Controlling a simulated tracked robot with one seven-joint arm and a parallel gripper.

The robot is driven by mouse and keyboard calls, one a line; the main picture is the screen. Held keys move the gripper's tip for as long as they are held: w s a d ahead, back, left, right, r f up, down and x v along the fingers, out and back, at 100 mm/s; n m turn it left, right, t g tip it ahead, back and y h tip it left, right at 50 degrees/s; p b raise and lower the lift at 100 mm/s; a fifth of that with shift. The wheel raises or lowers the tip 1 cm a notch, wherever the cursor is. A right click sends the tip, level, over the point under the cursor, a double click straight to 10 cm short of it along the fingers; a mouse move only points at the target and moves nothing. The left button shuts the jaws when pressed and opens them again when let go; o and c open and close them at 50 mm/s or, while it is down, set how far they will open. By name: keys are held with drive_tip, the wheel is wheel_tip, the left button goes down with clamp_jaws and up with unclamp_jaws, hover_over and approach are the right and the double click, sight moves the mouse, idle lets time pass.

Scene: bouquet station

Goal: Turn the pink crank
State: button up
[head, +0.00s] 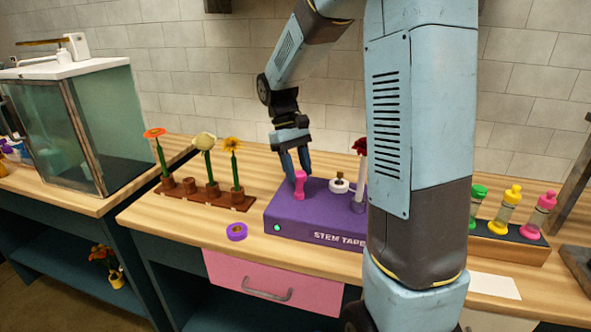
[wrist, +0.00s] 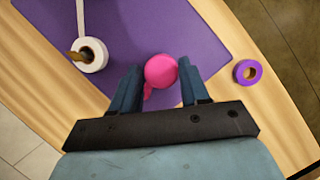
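The pink crank (head: 300,183) stands upright on top of the purple stem tape box (head: 318,221), near its left part. In the wrist view the crank's round pink knob (wrist: 161,71) shows from above. My gripper (head: 296,174) points down at the crank in the head view. In the wrist view my gripper (wrist: 158,88) has its two blue fingers on either side of the knob. A gap shows on the left of the knob; the right finger is very close to it, and I cannot tell whether it touches. The lower part of the crank is partly hidden.
A white tape roll (head: 339,185) and a pale post with a red flower (head: 359,180) stand on the box. A purple tape ring (head: 237,232) lies in front. Flowers stand in a brown rack (head: 223,200) at left. Colored bottles (head: 508,205) stand at right.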

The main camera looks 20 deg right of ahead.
drive_tip(key=o, duration=0.3)
drive_tip(key=v, duration=1.3)
drive_tip(key=shift+w+r, duration=0.15)
drive_tip(key=shift+r, duration=0.15)
